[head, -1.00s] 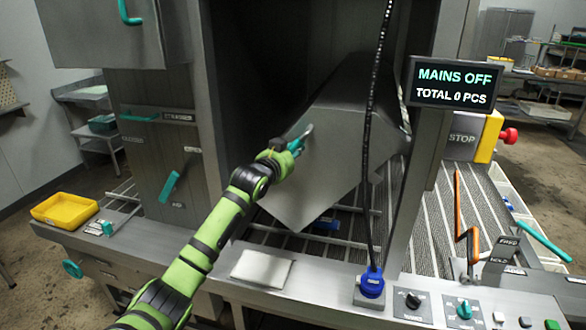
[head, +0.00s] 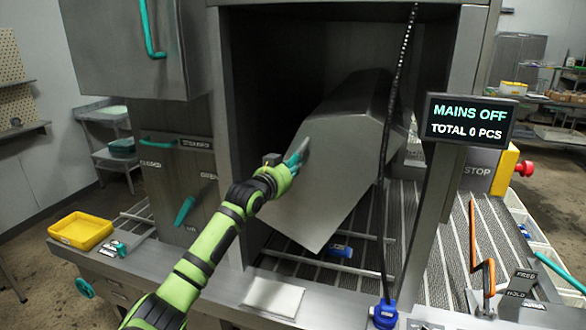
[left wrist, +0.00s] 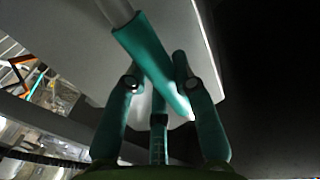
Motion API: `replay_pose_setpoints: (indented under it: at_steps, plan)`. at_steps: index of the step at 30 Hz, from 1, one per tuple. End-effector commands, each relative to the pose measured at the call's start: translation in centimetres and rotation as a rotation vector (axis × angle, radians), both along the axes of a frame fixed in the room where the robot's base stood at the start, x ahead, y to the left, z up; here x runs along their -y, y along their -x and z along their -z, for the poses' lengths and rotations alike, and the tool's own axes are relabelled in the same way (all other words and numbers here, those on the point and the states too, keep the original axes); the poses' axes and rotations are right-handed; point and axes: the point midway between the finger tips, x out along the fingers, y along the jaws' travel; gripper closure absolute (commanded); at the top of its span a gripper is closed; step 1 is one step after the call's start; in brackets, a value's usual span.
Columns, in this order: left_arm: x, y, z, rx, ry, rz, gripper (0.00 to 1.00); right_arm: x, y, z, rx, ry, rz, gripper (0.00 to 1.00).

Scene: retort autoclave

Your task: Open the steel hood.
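The steel hood (head: 345,165) is a large grey angled cover inside the machine's dark opening, tilted with its near face toward me. It also fills the upper part of the left wrist view (left wrist: 65,45). A teal handle (left wrist: 148,55) with a grey end stands out from the hood. My left gripper (head: 294,160) is at the left side of the hood's near face. In the left wrist view its fingers (left wrist: 158,85) lie on either side of the handle and appear closed on it. The handle's lower tip passes between them. My right gripper is out of view.
A black cable (head: 385,170) hangs in front of the opening at the right. The sign (head: 468,120) reads "MAINS OFF". A yellow tray (head: 82,230) stands on the left ledge, and a white pad (head: 273,297) lies on the front ledge. Slatted bars lie beneath the hood.

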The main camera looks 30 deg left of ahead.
Motion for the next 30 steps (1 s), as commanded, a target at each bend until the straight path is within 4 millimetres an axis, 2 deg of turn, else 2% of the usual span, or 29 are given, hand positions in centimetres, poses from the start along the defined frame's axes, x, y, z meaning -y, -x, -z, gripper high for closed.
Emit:
replay_pose_setpoints:
  at_steps: [1,20,26,30]
  plan:
    - [0.2,0.0,0.5,-0.009,0.001,0.002,0.51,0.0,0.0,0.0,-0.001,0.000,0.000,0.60]
    - [0.3,0.4,0.3,-0.005,0.002,0.005,0.51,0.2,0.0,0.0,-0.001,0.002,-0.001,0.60]
    - [0.4,2.8,0.2,-0.005,0.001,0.006,0.51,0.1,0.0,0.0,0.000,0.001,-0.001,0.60]
    - [0.4,5.5,0.0,-0.005,-0.001,0.006,0.51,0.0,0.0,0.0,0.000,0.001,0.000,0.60]
